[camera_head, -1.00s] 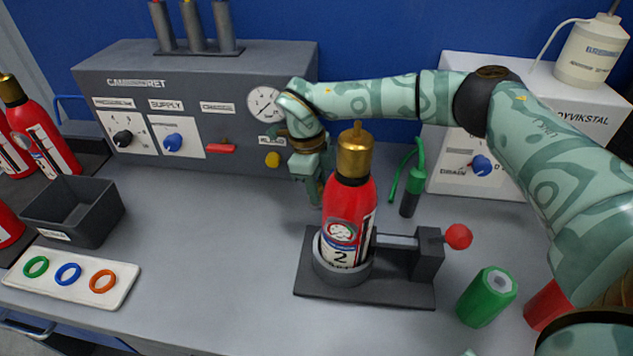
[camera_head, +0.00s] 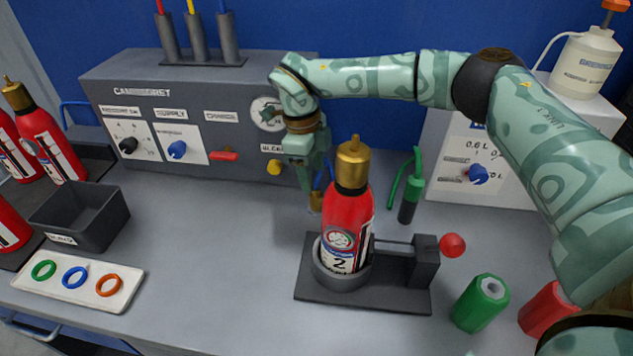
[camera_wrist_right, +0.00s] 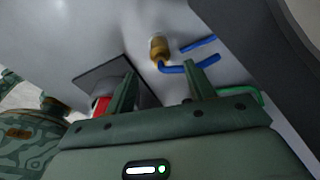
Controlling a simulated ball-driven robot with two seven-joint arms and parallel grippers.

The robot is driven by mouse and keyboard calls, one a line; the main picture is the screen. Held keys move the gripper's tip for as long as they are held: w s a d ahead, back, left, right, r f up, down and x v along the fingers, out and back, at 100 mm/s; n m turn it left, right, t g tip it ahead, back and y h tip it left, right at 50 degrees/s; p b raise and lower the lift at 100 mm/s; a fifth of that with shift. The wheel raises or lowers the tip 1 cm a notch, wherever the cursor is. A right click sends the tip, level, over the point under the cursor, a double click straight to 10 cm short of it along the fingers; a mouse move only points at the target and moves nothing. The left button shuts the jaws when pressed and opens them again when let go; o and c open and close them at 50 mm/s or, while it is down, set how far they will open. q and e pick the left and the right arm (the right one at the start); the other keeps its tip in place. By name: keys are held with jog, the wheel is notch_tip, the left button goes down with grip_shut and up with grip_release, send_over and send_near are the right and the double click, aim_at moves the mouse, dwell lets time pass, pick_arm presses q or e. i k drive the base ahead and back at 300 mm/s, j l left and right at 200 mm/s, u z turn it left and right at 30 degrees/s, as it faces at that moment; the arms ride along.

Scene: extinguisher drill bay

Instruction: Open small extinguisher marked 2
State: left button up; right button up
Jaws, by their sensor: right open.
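The small red extinguisher marked 2 (camera_head: 345,222) stands upright in the round cup of a dark holder (camera_head: 390,298), its brass head (camera_head: 353,165) on top. The holder has a side clamp with a red knob (camera_head: 452,245). My right gripper (camera_head: 312,185) points down behind and left of the extinguisher, open and apart from it. In the right wrist view, a brass fitting (camera_wrist_right: 159,47) with blue prongs (camera_wrist_right: 178,68) lies just beyond the open fingers (camera_wrist_right: 158,78). The extinguisher partly hides this tool in the head view. My left gripper is not in view.
A grey cabinet (camera_head: 215,190) stands behind, with a white unit (camera_head: 500,185) at right. A green-handled tool (camera_head: 410,195) and green cylinder (camera_head: 480,303) flank the holder. A grey bin (camera_head: 100,235) and ring tray (camera_head: 125,295) are left. The bench between is clear.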

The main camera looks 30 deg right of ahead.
aim_at(347, 220)
jog(key=k+j, duration=0.15)
jog(key=j, duration=0.25)
jog(key=k+j, duration=0.15)
jog(key=j, duration=0.25)
jog(key=k+j, duration=0.15)
jog(key=j, duration=0.2)
jog(key=k+j, duration=0.15)
jog(key=j, duration=0.25)
jog(key=k+j, duration=0.15)
jog(key=j, duration=0.25)
